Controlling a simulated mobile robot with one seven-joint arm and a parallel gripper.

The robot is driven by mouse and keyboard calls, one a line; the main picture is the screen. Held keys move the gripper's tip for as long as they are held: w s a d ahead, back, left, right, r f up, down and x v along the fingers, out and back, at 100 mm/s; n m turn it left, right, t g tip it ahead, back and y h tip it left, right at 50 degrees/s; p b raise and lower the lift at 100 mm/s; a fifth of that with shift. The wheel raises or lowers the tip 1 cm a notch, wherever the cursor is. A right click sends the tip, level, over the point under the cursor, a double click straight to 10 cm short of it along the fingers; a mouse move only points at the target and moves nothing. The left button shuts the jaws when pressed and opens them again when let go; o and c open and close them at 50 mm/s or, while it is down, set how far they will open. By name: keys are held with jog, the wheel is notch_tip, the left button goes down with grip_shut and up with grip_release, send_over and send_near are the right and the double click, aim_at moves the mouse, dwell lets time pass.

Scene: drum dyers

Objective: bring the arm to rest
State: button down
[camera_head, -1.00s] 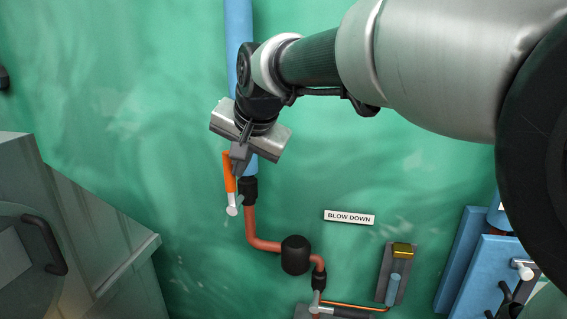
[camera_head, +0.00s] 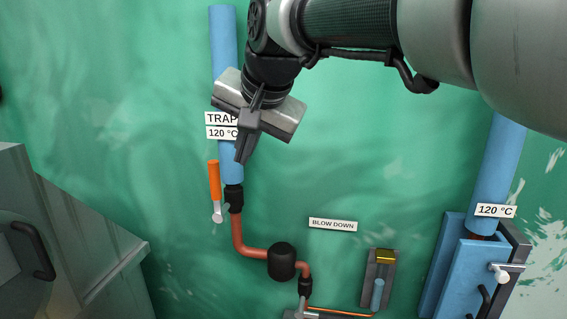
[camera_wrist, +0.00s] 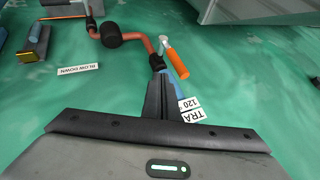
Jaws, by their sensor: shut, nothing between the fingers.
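My gripper (camera_head: 245,150) hangs from my arm in front of the blue pipe and partly covers the "TRAP 120 °C" labels (camera_head: 221,125) in the head view. Its fingers are together with nothing between them. In the wrist view my gripper (camera_wrist: 160,85) points toward the pipework, with an orange-handled lever (camera_wrist: 177,63) just past the fingertips. The same orange-handled lever (camera_head: 214,182) hangs below and left of the fingers in the head view, apart from them.
A copper pipe (camera_head: 243,246) with a black bulb (camera_head: 282,261) runs below. The "BLOW DOWN" label (camera_head: 333,225) is right of it. A grey cabinet (camera_head: 70,240) stands at left, a blue box (camera_head: 470,275) at right.

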jog(key=s+d+h+p, duration=0.2)
jog(key=s+d+p, duration=0.35)
jog(key=d, duration=0.75)
jog(key=s+d+f+n+h+p, duration=0.1)
jog(key=s+d+f+n+h, duration=0.1)
jog(key=s+d+f, duration=0.8)
jog(key=s+d, duration=0.1)
jog(key=s, duration=0.3)
jog(key=shift+d+g+p, duration=0.35)
jog(key=shift+g, duration=0.05)
jog(key=shift+s, duration=0.1)
